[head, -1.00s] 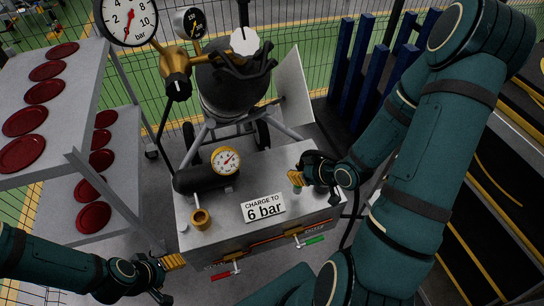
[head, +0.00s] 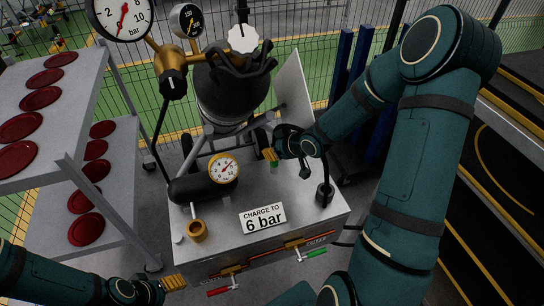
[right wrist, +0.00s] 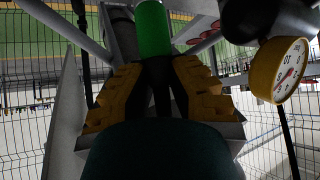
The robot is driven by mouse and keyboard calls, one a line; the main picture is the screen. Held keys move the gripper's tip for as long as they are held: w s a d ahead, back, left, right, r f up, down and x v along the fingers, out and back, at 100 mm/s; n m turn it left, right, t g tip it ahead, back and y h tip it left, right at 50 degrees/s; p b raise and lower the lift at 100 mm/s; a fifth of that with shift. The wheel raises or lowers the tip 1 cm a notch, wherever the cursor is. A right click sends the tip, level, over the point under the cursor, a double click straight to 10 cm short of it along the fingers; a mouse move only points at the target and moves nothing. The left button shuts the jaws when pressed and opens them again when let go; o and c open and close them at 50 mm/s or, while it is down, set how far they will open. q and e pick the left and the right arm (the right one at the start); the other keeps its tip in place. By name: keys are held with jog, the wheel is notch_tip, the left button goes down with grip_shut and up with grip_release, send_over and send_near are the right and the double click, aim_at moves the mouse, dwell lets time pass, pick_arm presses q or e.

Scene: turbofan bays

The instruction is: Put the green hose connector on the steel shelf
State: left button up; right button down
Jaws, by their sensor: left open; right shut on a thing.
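The green hose connector shows as a green cylinder (right wrist: 153,30) between the yellow fingers of my right gripper (right wrist: 155,75) in the right wrist view. In the head view my right gripper (head: 270,155) is shut on it, above the back right of the grey bench; only a small green part shows there. My left gripper (head: 174,284) is open and empty at the lower left, in front of the bench. The steel shelf (head: 125,165) is the grey two-level rack at the left, carrying several red discs.
The grey bench (head: 225,250) bears a "charge to 6 bar" sign (head: 262,218), a dark cylinder with a yellow gauge (head: 224,168), a brass fitting (head: 197,231) and a black upright fitting (head: 325,193). A large gauge (head: 122,17) and black tank (head: 228,90) stand behind.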

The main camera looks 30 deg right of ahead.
jog(key=shift+w+f, duration=0.15)
jog(key=shift+w, duration=0.25)
jog(key=shift+f+b, duration=0.65)
jog(key=shift+f, duration=0.95)
jog(key=shift+s, duration=0.1)
jog(key=shift+f, duration=0.15)
jog(key=c, duration=1.1)
grip_release()
